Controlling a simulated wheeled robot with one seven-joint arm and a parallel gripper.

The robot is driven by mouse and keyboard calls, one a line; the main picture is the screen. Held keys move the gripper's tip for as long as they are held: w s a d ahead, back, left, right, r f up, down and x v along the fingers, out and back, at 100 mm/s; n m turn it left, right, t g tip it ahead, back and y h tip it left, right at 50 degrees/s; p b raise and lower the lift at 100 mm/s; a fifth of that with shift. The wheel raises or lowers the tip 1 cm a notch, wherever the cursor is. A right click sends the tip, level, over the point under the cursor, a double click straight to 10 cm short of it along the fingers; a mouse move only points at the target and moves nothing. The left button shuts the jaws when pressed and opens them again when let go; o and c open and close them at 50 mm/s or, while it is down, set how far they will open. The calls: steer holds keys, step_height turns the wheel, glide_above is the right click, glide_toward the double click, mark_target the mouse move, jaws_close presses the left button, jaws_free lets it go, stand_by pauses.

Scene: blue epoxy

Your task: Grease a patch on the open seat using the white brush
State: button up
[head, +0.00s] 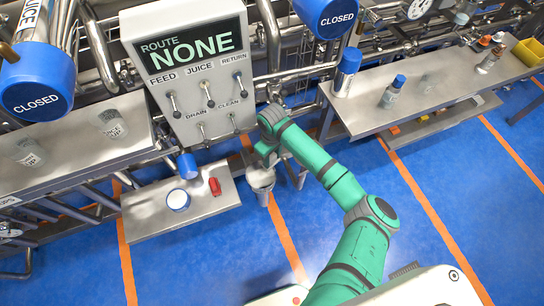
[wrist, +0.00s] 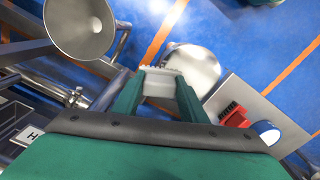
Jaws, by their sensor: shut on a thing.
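My gripper (wrist: 160,97) is shut on the white brush (wrist: 162,84), a pale block between the two green fingers in the wrist view. In the head view my gripper (head: 264,162) is low, in front of the control panel, and the brush is hard to make out. A round, shiny metal bowl-like part (wrist: 198,66), possibly the open seat, lies just beyond the brush in the wrist view. It shows as a grey cup shape (head: 262,180) below my gripper in the head view. I cannot tell whether the bristles touch it.
A small steel table (head: 140,222) holds a white tub with a blue rim (head: 178,200) and a red brush (head: 214,186). The panel (head: 188,75) reads "ROUTE NONE". A metal funnel (wrist: 78,25) is at upper left in the wrist view.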

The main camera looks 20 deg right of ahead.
steer(key=shift+f, duration=0.1)
steer(key=shift+a, duration=2.15)
steer(key=shift+s+a, duration=0.15)
steer(key=shift+a, duration=1.5)
steer(key=a, duration=0.2)
steer(key=s+a, duration=0.1)
steer(key=a, duration=0.1)
steer(key=shift+s+a+f, duration=0.1)
steer(key=shift+s+f, duration=0.05)
steer(key=shift+s, duration=0.05)
steer(key=shift+s+d+f, duration=0.1)
steer(key=shift+s+d, duration=0.05)
steer(key=shift+d, duration=0.05)
steer(key=shift+c, duration=1)
steer(key=shift+d, duration=2.35)
